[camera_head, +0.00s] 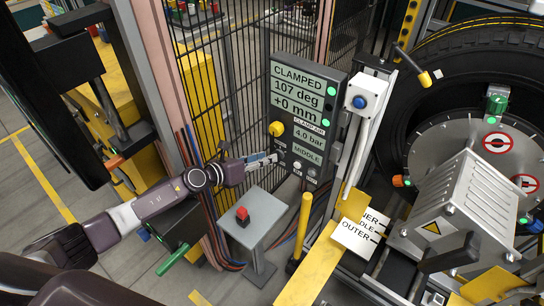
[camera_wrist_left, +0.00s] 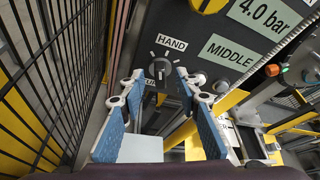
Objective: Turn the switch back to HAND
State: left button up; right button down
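The switch (camera_wrist_left: 160,69) is a dark rotary knob on the grey control panel (camera_head: 308,88), with the label HAND (camera_wrist_left: 171,42) printed above it. A second label below it is mostly hidden by my left gripper. I cannot tell clearly which label the knob points to. My left gripper (camera_wrist_left: 160,80) is open, with its blue-padded fingers on either side of the knob. I cannot tell if they touch it. In the head view the left gripper (camera_head: 274,158) is at the panel's lower left edge and hides the switch. My right gripper is not in view.
The panel reads CLAMPED, 107 deg and MIDDLE (camera_head: 308,153), with a yellow knob (camera_head: 276,129). A red button on a grey pedestal (camera_head: 255,220) stands below. Black mesh fence (camera_wrist_left: 50,70) is close on the left. The tyre machine (camera_head: 450,130) is at right.

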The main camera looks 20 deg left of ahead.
pick_arm(q)
jog(key=x, duration=0.3)
jog(key=shift+w+d+f+b, duration=0.1)
jog(key=shift+w+d+b, duration=0.05)
jog(key=shift+w+b, duration=0.15)
jog(key=shift+s, duration=0.1)
grip_shut()
